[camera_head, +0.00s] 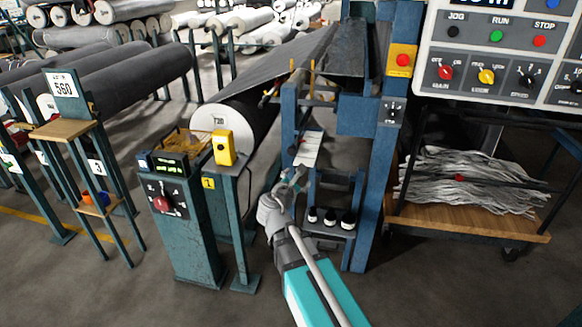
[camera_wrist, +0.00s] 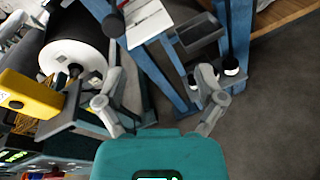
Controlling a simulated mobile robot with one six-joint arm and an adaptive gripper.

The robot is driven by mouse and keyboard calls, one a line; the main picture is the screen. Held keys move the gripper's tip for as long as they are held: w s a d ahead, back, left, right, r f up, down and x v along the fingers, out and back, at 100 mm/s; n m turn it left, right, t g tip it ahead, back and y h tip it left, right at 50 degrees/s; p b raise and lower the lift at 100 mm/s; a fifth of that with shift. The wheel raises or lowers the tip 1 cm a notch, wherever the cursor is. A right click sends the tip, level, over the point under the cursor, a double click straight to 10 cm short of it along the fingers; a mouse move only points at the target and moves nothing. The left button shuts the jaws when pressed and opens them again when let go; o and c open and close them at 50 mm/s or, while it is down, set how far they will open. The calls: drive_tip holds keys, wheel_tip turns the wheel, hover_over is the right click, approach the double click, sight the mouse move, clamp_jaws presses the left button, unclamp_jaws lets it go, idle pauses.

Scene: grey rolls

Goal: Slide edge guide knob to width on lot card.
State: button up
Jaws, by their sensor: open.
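A white card with small dark print (camera_head: 308,150), which looks like the lot card, sits on the blue machine frame. It also shows at the top of the wrist view (camera_wrist: 150,22). A dark rounded part (camera_wrist: 113,24) is just left of the card in the wrist view; I cannot tell for sure that it is the edge guide knob. My gripper (camera_head: 291,182) is below the card in the head view. In the wrist view its two fingers (camera_wrist: 160,92) are spread wide with nothing between them. The card's writing is too small to read.
A yellow box (camera_head: 223,148) on a stand and a green pedestal with a red knob (camera_head: 163,204) stand left of my arm. A large grey roll (camera_head: 238,120) is behind. Black-and-white spools (camera_head: 330,217) sit low in the frame. A control panel (camera_head: 500,50) is upper right.

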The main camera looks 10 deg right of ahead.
sight(292, 153)
drive_tip(key=a+n+t, duration=0.1)
drive_tip(key=n, duration=0.1)
drive_tip(key=w+a+n+t+y+b, duration=0.1)
drive_tip(key=a+n, duration=0.1)
drive_tip(key=w+a+n+b, duration=0.1)
drive_tip(key=n, duration=0.1)
drive_tip(key=shift+a+f+t+y, duration=0.1)
drive_tip(key=shift+a+t+y, duration=0.2)
drive_tip(key=shift+a+t, duration=0.1)
drive_tip(key=shift+w+d, duration=0.1)
drive_tip(key=x, duration=1.3)
drive_tip(key=shift+w+d, duration=0.15)
drive_tip(key=shift+w, duration=0.1)
drive_tip(key=shift+c, duration=0.3)
